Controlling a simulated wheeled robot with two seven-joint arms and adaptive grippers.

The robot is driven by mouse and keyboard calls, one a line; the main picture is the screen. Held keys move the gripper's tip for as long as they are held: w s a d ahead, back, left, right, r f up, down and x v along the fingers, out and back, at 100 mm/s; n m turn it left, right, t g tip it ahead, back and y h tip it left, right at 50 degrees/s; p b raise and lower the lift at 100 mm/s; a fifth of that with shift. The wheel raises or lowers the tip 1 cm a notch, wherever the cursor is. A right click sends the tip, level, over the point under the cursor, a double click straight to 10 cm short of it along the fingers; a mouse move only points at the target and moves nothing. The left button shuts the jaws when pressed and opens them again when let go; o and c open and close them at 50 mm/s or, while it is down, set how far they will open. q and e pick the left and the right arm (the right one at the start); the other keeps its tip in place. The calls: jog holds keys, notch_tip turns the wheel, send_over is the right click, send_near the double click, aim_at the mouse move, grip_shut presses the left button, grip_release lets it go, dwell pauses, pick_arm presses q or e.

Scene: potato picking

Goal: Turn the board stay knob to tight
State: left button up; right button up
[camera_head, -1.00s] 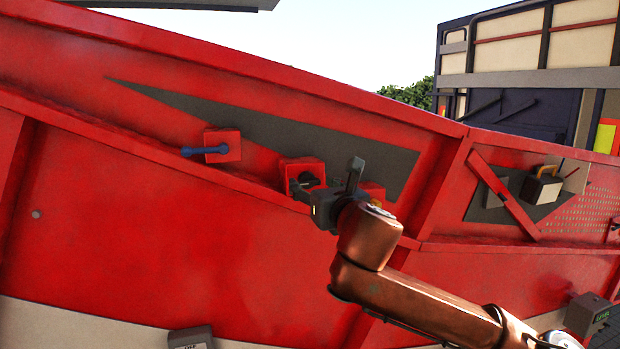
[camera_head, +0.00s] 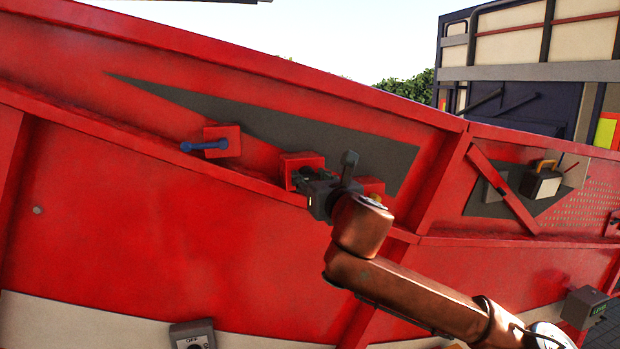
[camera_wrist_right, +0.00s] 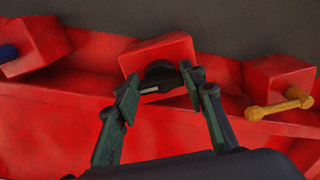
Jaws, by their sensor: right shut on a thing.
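A black round knob with a bar across its face (camera_wrist_right: 160,74) sits on the middle red box (camera_wrist_right: 140,58), which also shows on the red machine side in the head view (camera_head: 299,161). I take this to be the board stay knob; I read no label on it. My right gripper (camera_wrist_right: 160,84) has its two fingers on either side of the knob's bar and is shut on it. In the head view the right gripper (camera_head: 306,179) hides most of the knob. My left gripper is not in view.
A blue-handled lever (camera_head: 204,146) on a red box is left of the knob. A yellow-orange handle (camera_wrist_right: 280,103) on another red box is close on the right. A grey box marked OFF (camera_head: 192,335) is low in front. The red ledge runs under the boxes.

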jog(key=shift+a, duration=0.15)
jog(key=shift+c, duration=1)
